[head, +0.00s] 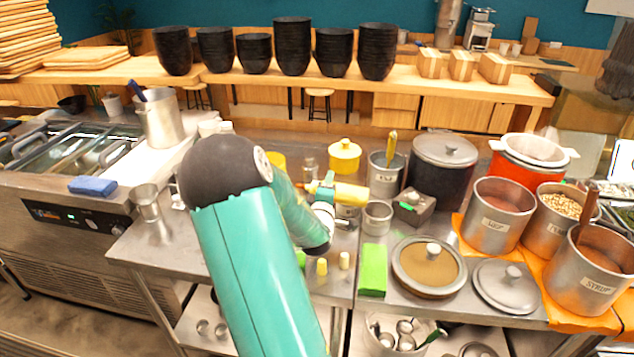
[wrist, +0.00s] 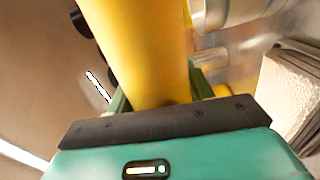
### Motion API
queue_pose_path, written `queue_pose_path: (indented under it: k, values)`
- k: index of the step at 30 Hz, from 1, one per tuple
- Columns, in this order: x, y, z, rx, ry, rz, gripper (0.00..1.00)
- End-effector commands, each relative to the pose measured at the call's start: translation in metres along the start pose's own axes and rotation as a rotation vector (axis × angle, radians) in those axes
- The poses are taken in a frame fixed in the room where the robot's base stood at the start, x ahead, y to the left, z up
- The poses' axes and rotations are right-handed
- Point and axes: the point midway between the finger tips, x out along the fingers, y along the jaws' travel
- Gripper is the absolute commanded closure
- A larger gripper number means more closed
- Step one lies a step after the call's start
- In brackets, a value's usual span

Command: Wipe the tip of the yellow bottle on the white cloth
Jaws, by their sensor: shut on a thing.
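My gripper (head: 327,191) is shut on the yellow bottle (head: 351,194), which is held lying roughly sideways above the steel counter. In the wrist view the bottle (wrist: 148,45) fills the space between the green fingers (wrist: 160,98), and its far end runs out of the picture. I cannot make out its tip. A pale, rough-textured folded thing (wrist: 292,98), which looks like the white cloth, is at the right edge of the wrist view, apart from the bottle. I cannot pick out the white cloth in the head view.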

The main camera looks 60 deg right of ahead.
Motion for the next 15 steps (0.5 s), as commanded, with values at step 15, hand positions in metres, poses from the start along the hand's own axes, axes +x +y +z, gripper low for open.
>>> queue_pose_path:
  k: [15]
  values:
    - [0.003, 0.000, -0.011, -0.747, 0.005, 0.001, 0.55]
